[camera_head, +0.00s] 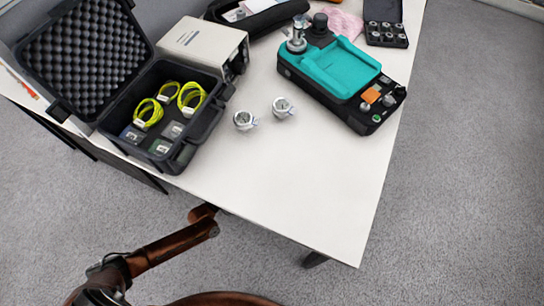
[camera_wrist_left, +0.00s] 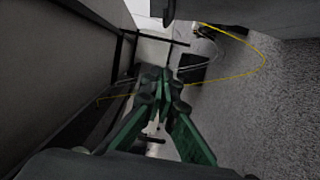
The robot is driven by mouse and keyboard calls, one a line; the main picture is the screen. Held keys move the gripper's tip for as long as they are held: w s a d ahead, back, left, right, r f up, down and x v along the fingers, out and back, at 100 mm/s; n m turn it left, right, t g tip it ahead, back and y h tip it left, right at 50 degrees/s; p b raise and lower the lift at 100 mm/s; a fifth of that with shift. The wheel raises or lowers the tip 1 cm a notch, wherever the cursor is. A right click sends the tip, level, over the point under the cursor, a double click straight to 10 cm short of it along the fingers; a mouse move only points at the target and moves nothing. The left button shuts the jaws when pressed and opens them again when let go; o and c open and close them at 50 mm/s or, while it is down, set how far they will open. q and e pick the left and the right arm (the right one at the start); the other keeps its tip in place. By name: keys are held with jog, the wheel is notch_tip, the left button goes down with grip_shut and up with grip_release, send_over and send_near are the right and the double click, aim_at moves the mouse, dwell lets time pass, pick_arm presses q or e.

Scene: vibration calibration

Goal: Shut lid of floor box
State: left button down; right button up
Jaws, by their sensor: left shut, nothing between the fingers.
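My left gripper (camera_wrist_left: 162,88) shows in the left wrist view, with dark green finger links reaching away from the camera. Its fingertips are together with nothing between them. It is low, in a shaded space beside grey panels. A dark rectangular shape (camera_wrist_left: 192,68) lies just beyond the fingertips, near a pale patch; I cannot tell for sure whether it is the floor box or its lid. The head view does not show a floor box. My left arm shows there at the bottom left, and its gripper is hidden. My right gripper is in neither view.
A white table (camera_head: 300,190) holds an open black case (camera_head: 190,150), a grey device (camera_head: 205,42), a teal-and-black unit (camera_head: 335,70) and two small round parts. Grey carpet (camera_head: 470,180) is clear at the right. A yellow cable (camera_wrist_left: 262,58) curves across the floor.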

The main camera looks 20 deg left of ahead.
pick_arm(q)
jog(key=w+d+b, duration=0.3)
jog(key=w+d, duration=0.3)
jog(key=w, duration=0.3)
jog(key=shift+d, duration=0.35)
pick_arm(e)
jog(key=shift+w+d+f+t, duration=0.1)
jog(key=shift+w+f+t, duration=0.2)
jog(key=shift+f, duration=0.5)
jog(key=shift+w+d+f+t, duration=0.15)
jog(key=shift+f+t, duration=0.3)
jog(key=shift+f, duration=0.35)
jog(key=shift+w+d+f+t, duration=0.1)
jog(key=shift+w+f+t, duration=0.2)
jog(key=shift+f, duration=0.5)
pick_arm(q)
jog(key=shift+w, duration=0.1)
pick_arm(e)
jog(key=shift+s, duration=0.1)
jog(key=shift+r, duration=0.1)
